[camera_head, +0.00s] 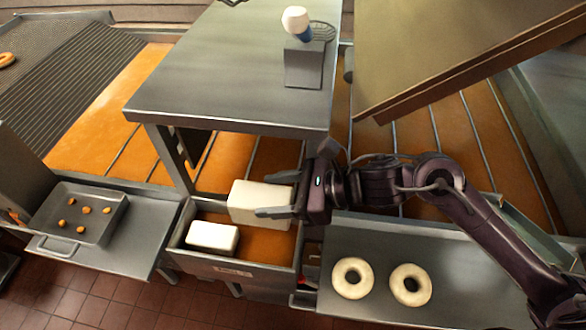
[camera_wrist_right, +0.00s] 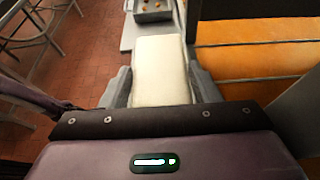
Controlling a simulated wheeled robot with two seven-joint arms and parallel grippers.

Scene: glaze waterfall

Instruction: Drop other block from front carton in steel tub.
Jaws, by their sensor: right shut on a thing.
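A large white block (camera_head: 259,203) is held by my right gripper (camera_head: 282,200), over the back part of a steel tub (camera_head: 212,265) with orange glaze in it. In the right wrist view the block (camera_wrist_right: 161,72) sits between the two fingers of the gripper (camera_wrist_right: 160,88). Another white block (camera_head: 212,238) lies in the left part of the tub. I cannot tell whether the held block touches the tub or its glaze. I cannot make out a carton in either view. My left gripper is not in view.
A steel table (camera_head: 235,75) with a dispenser (camera_head: 303,65) stands behind the tub. Two dough rings (camera_head: 352,278) lie on a grey surface (camera_head: 455,285) at right. A tray (camera_head: 97,232) with several small orange pieces stands at left. A slanted panel (camera_head: 450,45) rises at upper right.

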